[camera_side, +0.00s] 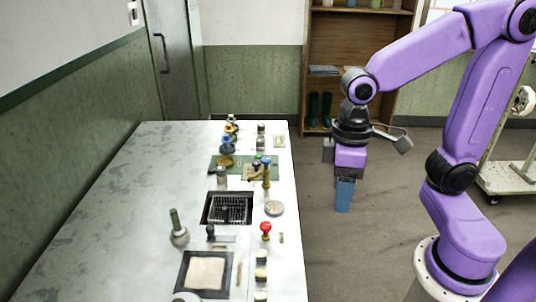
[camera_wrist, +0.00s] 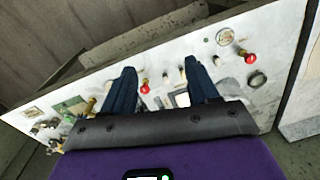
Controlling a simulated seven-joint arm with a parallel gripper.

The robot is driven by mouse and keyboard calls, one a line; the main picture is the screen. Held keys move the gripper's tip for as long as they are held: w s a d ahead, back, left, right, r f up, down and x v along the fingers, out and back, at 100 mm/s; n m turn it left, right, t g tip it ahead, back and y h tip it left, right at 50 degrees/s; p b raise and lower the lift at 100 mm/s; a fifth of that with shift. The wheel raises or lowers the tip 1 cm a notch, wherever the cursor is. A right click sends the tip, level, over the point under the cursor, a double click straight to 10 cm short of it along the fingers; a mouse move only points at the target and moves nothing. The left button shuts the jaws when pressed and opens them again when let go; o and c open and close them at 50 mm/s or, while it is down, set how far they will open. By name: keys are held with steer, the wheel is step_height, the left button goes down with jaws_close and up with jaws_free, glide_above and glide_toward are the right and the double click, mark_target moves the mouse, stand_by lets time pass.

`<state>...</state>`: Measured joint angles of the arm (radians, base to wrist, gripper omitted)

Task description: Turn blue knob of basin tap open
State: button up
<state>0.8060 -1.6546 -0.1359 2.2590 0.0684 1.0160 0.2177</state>
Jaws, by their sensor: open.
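Two blue knob-like tops show in the side view. One blue knob (camera_side: 227,145) is among brassy fittings toward the far end of the bench. Another blue top (camera_side: 267,161) sits on a brassy upright post beside a green plate. At this size I cannot tell for sure which belongs to the basin tap, or how far either is turned. My gripper (camera_side: 343,196) hangs in the air to the right of the bench, over the floor, apart from both. Its fingers point down, open and empty. In the wrist view, my gripper (camera_wrist: 163,82) shows its two dark blue fingers spread.
The pale bench (camera_side: 130,190) bears a red knob (camera_side: 265,229), a dark grated basin (camera_side: 228,209), a green-handled fitting (camera_side: 178,228) and several small fittings. A wooden shelf (camera_side: 350,40) stands behind. The bench's left part is clear.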

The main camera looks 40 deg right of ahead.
steer(key=w+r+m, duration=0.2)
steer(key=w+m, duration=0.6)
steer(key=w, duration=0.4)
steer(key=r+m+y, duration=0.1)
steer(key=m+y, duration=0.2)
steer(key=m, duration=0.9)
glide_above(267, 158)
steer(key=s+a, duration=0.2)
steer(key=s, duration=0.2)
steer(key=w+d+m+y, duration=0.1)
steer(key=w+d+m, duration=0.35)
steer(key=d, duration=0.45)
steer(key=x, duration=1.7)
steer(key=shift+w+f, duration=0.1)
steer(key=shift+f, duration=0.1)
steer(key=c, duration=1)
